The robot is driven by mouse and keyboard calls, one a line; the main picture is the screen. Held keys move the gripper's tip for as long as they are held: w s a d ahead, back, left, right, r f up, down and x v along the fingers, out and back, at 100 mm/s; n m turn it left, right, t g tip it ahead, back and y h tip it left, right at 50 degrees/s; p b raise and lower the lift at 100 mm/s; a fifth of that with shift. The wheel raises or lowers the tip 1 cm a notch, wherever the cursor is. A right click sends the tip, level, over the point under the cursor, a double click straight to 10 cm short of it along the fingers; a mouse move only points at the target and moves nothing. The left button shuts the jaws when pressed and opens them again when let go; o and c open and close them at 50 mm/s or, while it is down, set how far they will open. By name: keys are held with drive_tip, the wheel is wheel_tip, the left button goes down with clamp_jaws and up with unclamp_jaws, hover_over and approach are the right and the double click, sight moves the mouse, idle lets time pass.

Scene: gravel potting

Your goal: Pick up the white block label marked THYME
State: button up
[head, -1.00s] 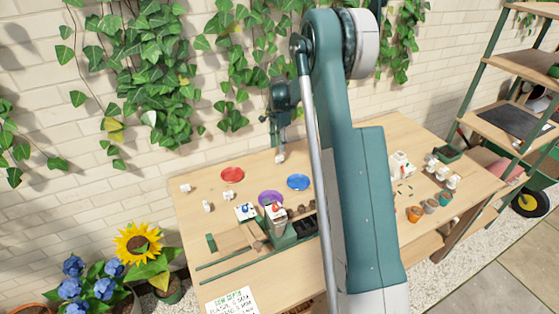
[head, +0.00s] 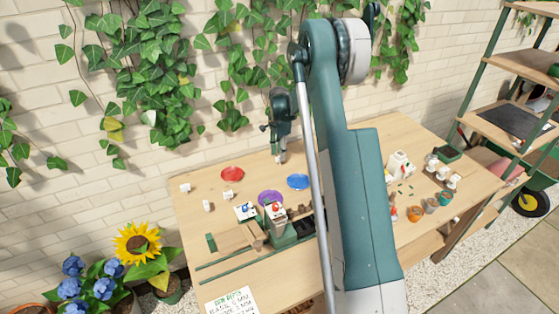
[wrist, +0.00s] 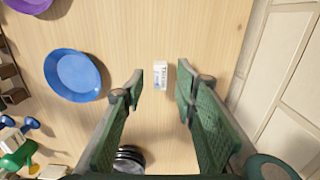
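A small white block label (wrist: 160,75) stands on the wooden table in the wrist view, with dark lettering and a bluish mark on its face. The lettering is too small to read surely. My gripper (wrist: 161,88) is open above it, with one green finger on each side of the block and a gap to both. In the head view my gripper (head: 281,158) points down at the back of the table and hides most of this block. Other small white blocks (head: 185,187) stand at the left of the table; their words cannot be read.
A blue saucer (wrist: 78,75) lies left of my gripper, with a purple saucer (wrist: 28,4) beyond it. A red saucer (head: 232,174) lies further left in the head view. The brick wall (wrist: 290,75) is close on the right in the wrist view.

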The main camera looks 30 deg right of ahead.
drive_tip(key=shift+f, duration=1.35)
drive_tip(key=c, duration=0.8)
